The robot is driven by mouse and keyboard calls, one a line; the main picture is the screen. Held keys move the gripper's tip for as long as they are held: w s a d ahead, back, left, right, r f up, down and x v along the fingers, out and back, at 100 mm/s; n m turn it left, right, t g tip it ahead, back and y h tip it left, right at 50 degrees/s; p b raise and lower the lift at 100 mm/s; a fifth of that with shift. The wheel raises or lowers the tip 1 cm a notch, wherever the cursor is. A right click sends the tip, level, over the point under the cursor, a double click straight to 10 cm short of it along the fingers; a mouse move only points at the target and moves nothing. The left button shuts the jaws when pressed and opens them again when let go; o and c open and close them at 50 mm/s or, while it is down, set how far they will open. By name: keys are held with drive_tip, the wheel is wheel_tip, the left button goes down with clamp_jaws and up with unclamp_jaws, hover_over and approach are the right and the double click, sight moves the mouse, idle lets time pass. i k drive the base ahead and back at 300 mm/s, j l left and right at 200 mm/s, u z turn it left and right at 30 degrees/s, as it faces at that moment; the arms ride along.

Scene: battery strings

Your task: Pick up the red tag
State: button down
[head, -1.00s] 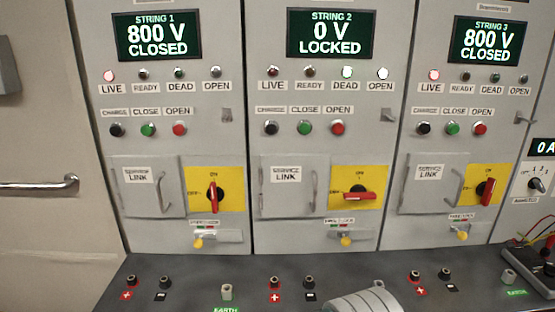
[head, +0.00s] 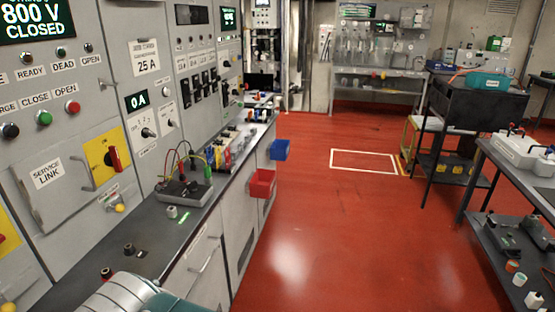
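I cannot make out a red tag in the head view. A red bin (head: 262,184) hangs on the front of the bench below its edge, and its contents are too small to tell. Part of my own arm shows at the bottom left, but its gripper end is not in view. A panel with a red rotary handle (head: 115,158) on a yellow plate stands at the left, under a screen (head: 37,20) reading 800 V CLOSED.
The dark bench top (head: 140,232) runs along the cabinets, with a wired test box (head: 182,190) on it. A blue bin (head: 280,149) hangs farther along. A dark cart (head: 475,106) and a grey table (head: 520,167) stand at right. The red floor between is clear.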

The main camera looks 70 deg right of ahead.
sight(228, 161)
drive_tip(key=z, duration=1.8)
drive_tip(key=i+u, duration=0.1)
drive_tip(key=u, duration=0.7)
drive_tip(key=i+l+u, duration=0.15)
drive_tip(key=l+u, duration=0.15)
drive_tip(key=i+l+u, duration=0.25)
drive_tip(key=l, duration=0.15)
drive_tip(key=l+u, duration=0.55)
drive_tip(key=l, duration=0.25)
drive_tip(key=i+l+u, duration=0.1)
drive_tip(key=l, duration=1.35)
drive_tip(key=i+l+u, duration=0.15)
drive_tip(key=l, duration=1.3)
